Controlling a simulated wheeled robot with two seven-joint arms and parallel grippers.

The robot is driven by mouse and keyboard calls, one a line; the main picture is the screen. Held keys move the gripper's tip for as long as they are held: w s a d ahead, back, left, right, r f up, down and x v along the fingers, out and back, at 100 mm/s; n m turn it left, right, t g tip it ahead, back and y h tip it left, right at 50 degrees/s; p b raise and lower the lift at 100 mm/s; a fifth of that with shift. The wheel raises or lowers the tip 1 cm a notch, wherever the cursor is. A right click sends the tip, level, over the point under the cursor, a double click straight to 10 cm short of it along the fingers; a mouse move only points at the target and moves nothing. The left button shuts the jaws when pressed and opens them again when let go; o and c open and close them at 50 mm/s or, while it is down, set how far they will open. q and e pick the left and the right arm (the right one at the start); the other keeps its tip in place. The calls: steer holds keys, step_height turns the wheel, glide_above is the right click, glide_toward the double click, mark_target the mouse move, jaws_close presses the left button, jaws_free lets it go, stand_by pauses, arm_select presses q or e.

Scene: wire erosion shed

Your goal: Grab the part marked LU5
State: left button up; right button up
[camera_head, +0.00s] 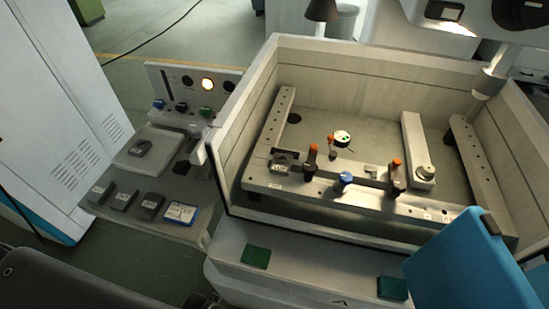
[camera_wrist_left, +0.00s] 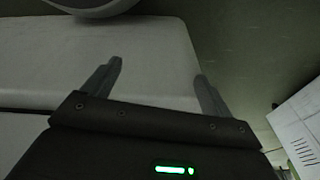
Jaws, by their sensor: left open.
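Several dark grey parts with small pale labels lie in a row on the grey side shelf (camera_head: 150,225): a left one (camera_head: 100,188), a middle one (camera_head: 124,195) and a right one (camera_head: 150,201). Another dark grey part (camera_head: 141,146) lies on a pale tray (camera_head: 127,157) behind them, and one more (camera_head: 282,155) sits at the left end of the rail in the machine tank. The labels are too small to read, so I cannot tell which part is LU5. My left gripper (camera_wrist_left: 160,72) is open, with nothing between its fingers in the left wrist view. My right gripper is not in view.
A blue-framed card (camera_head: 181,212) lies beside the row. A control panel (camera_head: 190,82) with a lit lamp stands behind the shelf. The tank wall (camera_head: 215,185) rises right of it. The tank holds a rail (camera_head: 330,188) with orange and blue knobs. A white cabinet (camera_head: 60,110) stands left.

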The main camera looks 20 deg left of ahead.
arm_select(q)
steer(key=w+r+p, duration=0.2)
steer(key=r, duration=0.7)
steer(key=w+r+p, duration=0.1)
steer(key=w+r, duration=0.2)
steer(key=r, duration=0.6)
step_height(320, 180, up, 28)
steer(key=t+h+p, duration=0.2)
steer(key=t+p, duration=0.1)
steer(key=t, duration=0.7)
glide_above(279, 167)
steer(key=s+a, duration=0.2)
steer(key=s, duration=0.7)
steer(key=x, duration=0.5)
steer(key=shift+w+d+r, duration=0.1)
steer(key=shift+w+d+p, duration=0.1)
steer(key=shift+w+p, duration=0.3)
steer(key=shift+p, duration=0.15)
steer(key=p+x, duration=0.1)
steer(key=x, duration=0.2)
steer(key=shift+w+f, duration=0.2)
steer(key=shift+w+d+f, duration=0.15)
steer(key=shift+w+f, duration=0.1)
steer(key=shift+w, duration=0.1)
steer(key=shift+s+r, duration=0.1)
steer(key=c, duration=1.6)
